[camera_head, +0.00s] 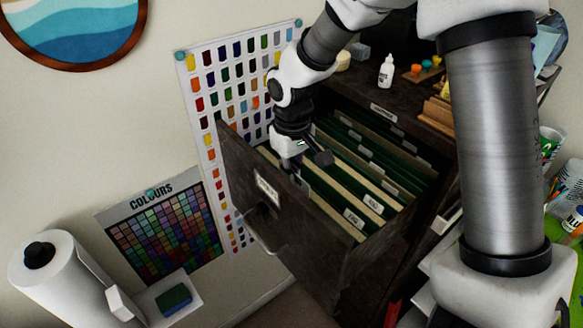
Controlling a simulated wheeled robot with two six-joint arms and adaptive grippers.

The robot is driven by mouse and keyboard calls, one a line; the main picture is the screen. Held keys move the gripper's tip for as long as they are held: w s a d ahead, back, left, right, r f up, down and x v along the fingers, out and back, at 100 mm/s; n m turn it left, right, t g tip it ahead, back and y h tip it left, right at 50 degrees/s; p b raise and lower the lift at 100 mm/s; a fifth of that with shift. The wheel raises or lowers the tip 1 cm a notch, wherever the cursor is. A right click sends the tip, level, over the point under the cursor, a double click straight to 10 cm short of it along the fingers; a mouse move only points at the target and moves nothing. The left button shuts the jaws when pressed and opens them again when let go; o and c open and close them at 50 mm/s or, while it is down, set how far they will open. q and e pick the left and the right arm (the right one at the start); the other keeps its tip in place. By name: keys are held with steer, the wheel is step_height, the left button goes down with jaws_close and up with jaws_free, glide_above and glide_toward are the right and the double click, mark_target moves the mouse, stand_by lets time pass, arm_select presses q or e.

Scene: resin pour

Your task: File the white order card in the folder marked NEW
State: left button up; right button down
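My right gripper (306,163) points down into the front part of an open dark wooden drawer (292,222). Its dark fingers are among the folders, and I cannot tell whether they hold anything. Green and tan folders (398,183) with white label tabs fill the drawer. One tab near the front (353,217) carries dark letters, and others behind it are too small to read for certain. I cannot make out which folder is marked NEW. The white order card does not show clearly. My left gripper is not in view.
The drawer front has a label plate and a handle (262,210). A white bottle (386,71) and small coloured caps stand on the cabinet top. Colour charts (163,237) hang on the wall.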

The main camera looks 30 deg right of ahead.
steer(key=shift+f, duration=0.55)
steer(key=shift+w+f, duration=0.45)
steer(key=c, duration=1.8)
jaws_free()
steer(key=shift+s+r, duration=0.1)
steer(key=shift+s, duration=0.1)
steer(key=o, duration=0.6)
steer(key=shift+s, duration=0.1)
steer(key=shift+c, duration=0.2)
steer(key=shift+o, duration=0.3)
steer(key=o, duration=0.4)
steer(key=shift+r, duration=0.1)
